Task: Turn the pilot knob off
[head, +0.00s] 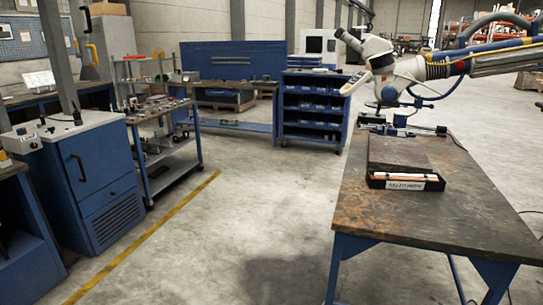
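I cannot make out a part that is clearly the pilot knob. A small white control box (20,142) with small dark knobs stands at the far left, beside a blue cabinet with a white top (88,165). A white microscope (370,52) hangs on a jointed arm (468,62) over the back of the worn table at the right; any knob on it is too small to tell. Neither of my grippers shows in this view.
The worn table (440,215) carries a dark slab (400,152) and a labelled black tray (405,183). A shelf cart (172,180) stands past the blue cabinet, and a blue bin rack (312,112) farther back. The concrete floor (235,225) between is clear.

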